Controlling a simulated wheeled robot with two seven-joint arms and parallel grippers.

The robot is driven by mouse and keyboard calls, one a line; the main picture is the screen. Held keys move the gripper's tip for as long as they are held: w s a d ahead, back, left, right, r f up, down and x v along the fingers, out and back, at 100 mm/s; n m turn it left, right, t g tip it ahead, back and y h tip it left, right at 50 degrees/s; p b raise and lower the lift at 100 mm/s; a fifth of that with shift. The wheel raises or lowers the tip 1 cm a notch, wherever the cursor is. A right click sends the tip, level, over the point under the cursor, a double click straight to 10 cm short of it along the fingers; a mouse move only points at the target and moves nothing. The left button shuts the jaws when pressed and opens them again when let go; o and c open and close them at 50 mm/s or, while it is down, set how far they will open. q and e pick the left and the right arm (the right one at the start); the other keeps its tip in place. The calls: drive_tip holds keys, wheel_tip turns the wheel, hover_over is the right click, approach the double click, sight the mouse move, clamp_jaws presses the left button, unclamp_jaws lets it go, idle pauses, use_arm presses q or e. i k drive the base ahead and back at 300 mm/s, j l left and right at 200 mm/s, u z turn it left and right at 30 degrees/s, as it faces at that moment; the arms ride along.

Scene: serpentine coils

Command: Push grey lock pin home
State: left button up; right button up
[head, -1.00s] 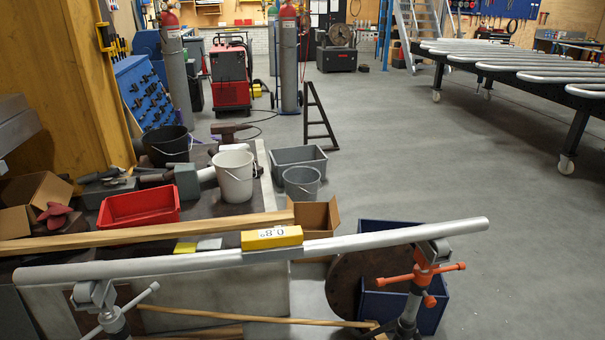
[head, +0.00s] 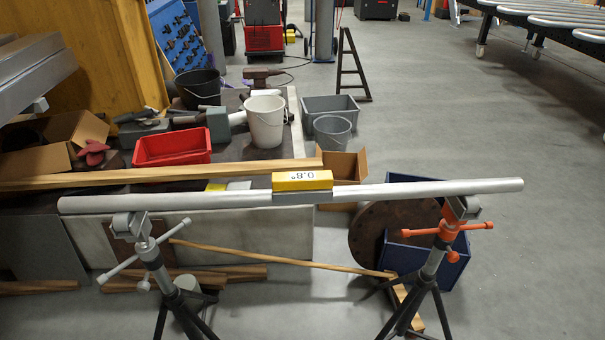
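A long silver pipe (head: 420,189) lies across two tripod stands, with a yellow level (head: 302,181) on its middle. The left stand (head: 155,262) has a grey head and a grey cross handle (head: 122,267). A small grey knob (head: 144,286) sticks out to the left below that handle; it looks like the grey lock pin. How far it is in, I cannot tell at this size. The right stand (head: 432,265) has an orange head, an orange cross handle and a matching orange knob (head: 453,257). Neither of my grippers is in view.
Wooden bars (head: 180,278) lie on the floor behind the left stand. A thin wooden stick (head: 280,259) slants between the stands. A blue bin (head: 458,262) and a brown round flange (head: 368,232) are behind the right stand. The floor at right is clear.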

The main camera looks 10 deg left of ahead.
sight(142, 286)
drive_tip(key=u, duration=1.45)
